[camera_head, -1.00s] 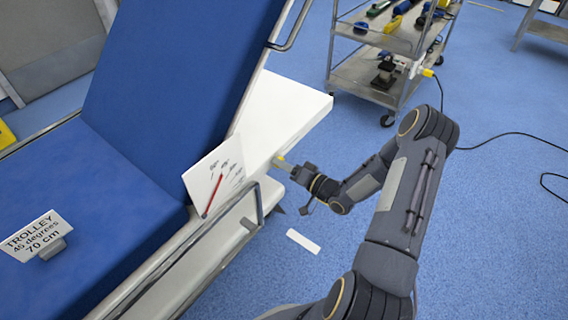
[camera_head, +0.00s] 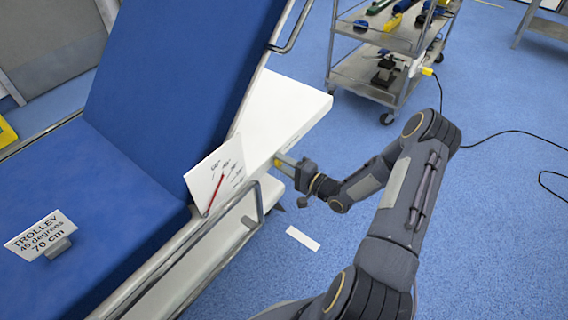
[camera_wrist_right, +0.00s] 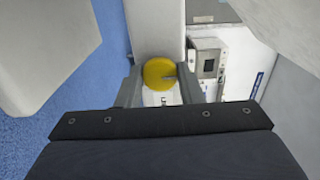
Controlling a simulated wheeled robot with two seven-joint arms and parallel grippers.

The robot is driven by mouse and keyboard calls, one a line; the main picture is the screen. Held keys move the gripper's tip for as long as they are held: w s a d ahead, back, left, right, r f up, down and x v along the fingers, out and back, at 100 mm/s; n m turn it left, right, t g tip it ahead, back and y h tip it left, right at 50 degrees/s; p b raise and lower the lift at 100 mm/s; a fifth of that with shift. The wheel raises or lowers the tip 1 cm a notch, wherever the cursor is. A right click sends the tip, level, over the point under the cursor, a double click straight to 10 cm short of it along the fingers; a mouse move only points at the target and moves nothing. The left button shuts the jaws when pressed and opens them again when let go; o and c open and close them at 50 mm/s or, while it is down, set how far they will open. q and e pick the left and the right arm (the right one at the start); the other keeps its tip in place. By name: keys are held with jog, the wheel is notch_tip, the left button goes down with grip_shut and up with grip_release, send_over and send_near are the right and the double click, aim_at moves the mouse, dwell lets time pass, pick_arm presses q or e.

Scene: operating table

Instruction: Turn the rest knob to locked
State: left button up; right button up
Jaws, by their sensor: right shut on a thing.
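The rest knob (camera_wrist_right: 159,73) is a round yellow knob with a dark mark on its right side, seen in the right wrist view. It sits on the end of a pale bar, above a white label whose lettering I cannot fully read. My right gripper (camera_wrist_right: 160,90) is shut on the knob, a finger on each side. In the head view the right gripper (camera_head: 290,163) is at the side of the operating table (camera_head: 285,108), and a bit of yellow shows at its tip. My left gripper is not in view.
An angle scale plate with a red pointer (camera_head: 219,187) stands beside a metal side rail (camera_head: 262,200). A sign (camera_head: 42,236) reading TROLLEY, 45 degrees, 70 cm is on the blue mattress (camera_head: 100,180).

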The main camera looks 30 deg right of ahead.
jog(key=shift+f, duration=0.1)
dwell(0.3)
jog(key=o, duration=1)
jog(key=shift+c, duration=0.2)
jog(key=p+v, duration=0.1)
jog(key=v, duration=0.7)
jog(key=shift+p, duration=0.35)
